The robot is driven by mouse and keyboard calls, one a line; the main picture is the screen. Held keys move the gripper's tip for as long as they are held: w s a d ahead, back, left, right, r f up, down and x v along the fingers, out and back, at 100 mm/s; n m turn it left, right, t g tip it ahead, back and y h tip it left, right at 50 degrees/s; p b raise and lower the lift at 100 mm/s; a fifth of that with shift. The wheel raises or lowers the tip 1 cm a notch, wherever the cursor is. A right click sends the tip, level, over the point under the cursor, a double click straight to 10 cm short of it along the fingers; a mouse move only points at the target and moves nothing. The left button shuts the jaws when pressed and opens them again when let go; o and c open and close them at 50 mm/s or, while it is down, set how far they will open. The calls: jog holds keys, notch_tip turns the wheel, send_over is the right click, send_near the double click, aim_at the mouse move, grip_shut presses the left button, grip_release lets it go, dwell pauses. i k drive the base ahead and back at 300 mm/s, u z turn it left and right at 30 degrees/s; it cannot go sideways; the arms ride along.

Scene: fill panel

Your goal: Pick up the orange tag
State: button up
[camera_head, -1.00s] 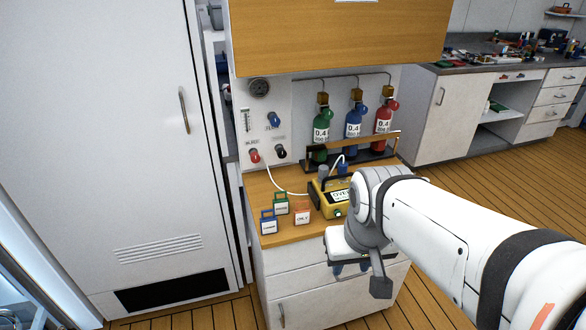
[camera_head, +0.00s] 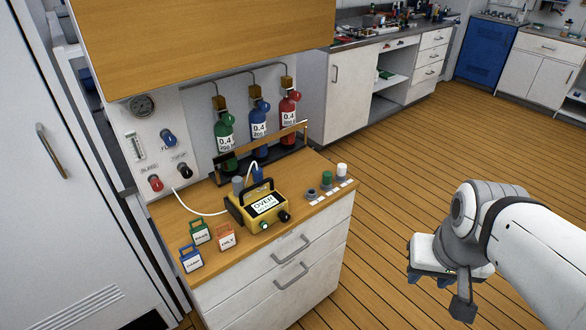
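The orange tag (camera_head: 226,239) stands on the wooden counter top (camera_head: 293,213), near its front left part. It is a small white card with dark lettering and an orange upper edge and handle. A green tag (camera_head: 200,234) is behind it to the left, and a blue tag (camera_head: 191,260) is to its left and nearer the front edge. My gripper (camera_head: 432,275) is well to the right of the counter, over the floor, and far from the tag. Its fingers are partly hidden and their opening is unclear.
A yellow device (camera_head: 262,207) with a white hose stands right of the tags. Green (camera_head: 224,130), blue (camera_head: 258,124) and red (camera_head: 290,110) cylinders stand behind a rail. A wooden cabinet (camera_head: 200,40) overhangs the counter. Floor right is clear.

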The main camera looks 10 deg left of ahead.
aim_at(226, 239)
jog(key=z, duration=0.95)
jog(key=k, duration=1.8)
jog(key=u, duration=1.9)
jog(key=i, duration=1.5)
